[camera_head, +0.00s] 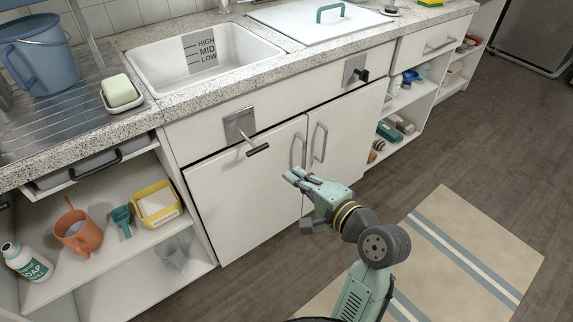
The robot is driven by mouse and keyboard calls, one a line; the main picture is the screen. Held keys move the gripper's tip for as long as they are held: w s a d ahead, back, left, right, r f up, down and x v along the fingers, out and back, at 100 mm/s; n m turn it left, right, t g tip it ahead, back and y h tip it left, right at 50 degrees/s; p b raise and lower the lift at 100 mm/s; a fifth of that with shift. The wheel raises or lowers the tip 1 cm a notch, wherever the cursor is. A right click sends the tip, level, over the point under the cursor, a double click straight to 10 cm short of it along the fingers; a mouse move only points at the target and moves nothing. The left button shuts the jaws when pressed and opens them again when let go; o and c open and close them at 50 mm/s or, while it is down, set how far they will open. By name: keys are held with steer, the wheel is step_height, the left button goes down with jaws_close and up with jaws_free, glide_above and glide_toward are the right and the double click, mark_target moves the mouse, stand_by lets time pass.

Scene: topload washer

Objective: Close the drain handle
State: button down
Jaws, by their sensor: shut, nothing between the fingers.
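Two metal plates with handles are on the white cabinet front below the counter. The left plate (240,124) carries a T-shaped lever handle (257,150) that sticks out and points down to the right. The right plate (353,68) carries a small dark handle (364,75). I cannot tell from markings which one is the drain handle. The basin (260,52) above has a HIGH, MID, LOW level label (203,50). My gripper (291,176) is shut and empty, in front of the cabinet doors, below and right of the T-shaped handle and apart from it.
Two door pulls (298,150) (319,142) are behind my gripper. An open shelf at left holds an orange pitcher (80,232), a yellow tub (157,204) and a soap bottle (27,262). A striped rug (470,235) lies on the clear floor at right.

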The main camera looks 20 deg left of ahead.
mark_target(258, 148)
steer(key=p+x, duration=0.2)
steer(key=x, duration=1.1)
steer(key=shift+a, duration=0.15)
steer(key=shift+r+p+x, duration=0.25)
steer(key=shift+x, duration=0.8)
steer(key=shift+r+p+x, duration=0.2)
steer(key=shift+r+x, duration=0.05)
steer(key=shift+x, duration=0.8)
steer(key=shift+a, duration=0.1)
